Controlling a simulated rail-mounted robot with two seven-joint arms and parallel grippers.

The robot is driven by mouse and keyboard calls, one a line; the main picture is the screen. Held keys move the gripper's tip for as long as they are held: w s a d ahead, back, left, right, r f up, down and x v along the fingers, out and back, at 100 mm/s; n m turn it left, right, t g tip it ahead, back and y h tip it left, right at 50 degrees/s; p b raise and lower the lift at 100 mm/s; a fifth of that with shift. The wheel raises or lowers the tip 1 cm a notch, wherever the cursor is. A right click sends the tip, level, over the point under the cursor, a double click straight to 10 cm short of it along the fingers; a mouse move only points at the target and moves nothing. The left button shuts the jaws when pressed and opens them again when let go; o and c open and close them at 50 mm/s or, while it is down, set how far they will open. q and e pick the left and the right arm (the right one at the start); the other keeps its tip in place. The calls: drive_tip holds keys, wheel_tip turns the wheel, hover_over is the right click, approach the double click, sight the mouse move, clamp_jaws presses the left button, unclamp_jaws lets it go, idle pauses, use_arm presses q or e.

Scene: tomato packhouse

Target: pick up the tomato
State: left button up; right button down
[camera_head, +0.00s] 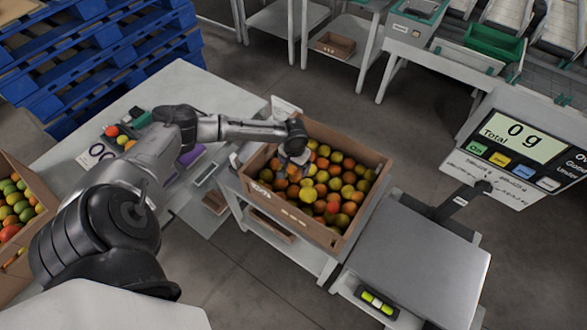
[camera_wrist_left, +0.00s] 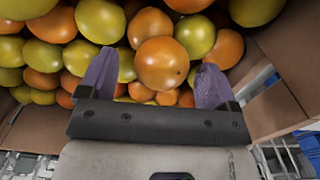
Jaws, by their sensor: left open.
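Many tomatoes (camera_head: 336,186), orange, yellow-green and red, fill a cardboard box (camera_head: 290,213) in the middle of the head view. My left gripper (camera_head: 296,158) is over the box's far left part, pointing down at the tomatoes. In the left wrist view its two purple-grey fingers (camera_wrist_left: 154,84) are open. An orange tomato (camera_wrist_left: 162,63) shows between and just beyond the fingertips. Whether the fingers touch any tomato I cannot tell. Nothing is held between them. My right gripper is not in view.
The box stands on a small table (camera_head: 317,258). A scale (camera_head: 425,262) is right of it, with a display (camera_head: 522,137) reading 0 g. Another box (camera_head: 33,187) with tomatoes is at the left edge. The box walls (camera_wrist_left: 275,100) rise close to the gripper.

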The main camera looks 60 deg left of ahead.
use_arm(q)
drive_tip(key=shift+f, duration=0.35)
drive_tip(key=c, duration=0.8)
drive_tip(key=shift+r, duration=0.1)
